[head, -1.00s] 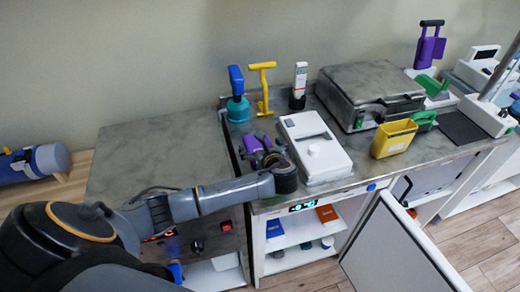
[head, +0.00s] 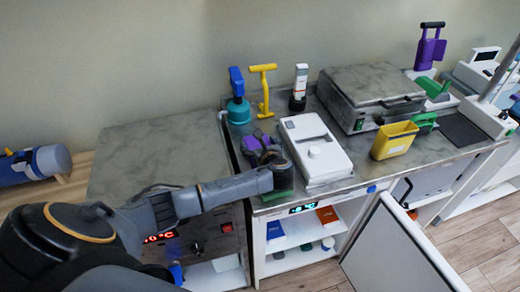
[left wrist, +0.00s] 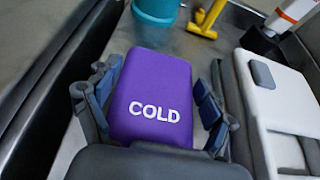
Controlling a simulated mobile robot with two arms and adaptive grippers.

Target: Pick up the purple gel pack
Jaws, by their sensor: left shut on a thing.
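The purple gel pack (left wrist: 155,95), marked COLD, lies between the two fingers of my left gripper (left wrist: 153,105) in the left wrist view. The gripper is shut on the pack, one finger along each side. In the head view the pack (head: 250,144) shows at the left end of the grey counter, partly hidden by my left gripper (head: 263,155). I cannot tell whether the pack is clear of the counter. My right gripper is not in view.
A white device (head: 318,160) stands close to the right of the gripper. A teal bottle (head: 238,108) and a yellow handled tool (head: 265,92) stand behind. A yellow bin (head: 393,142) is farther right. An open white door (head: 395,255) juts out in front.

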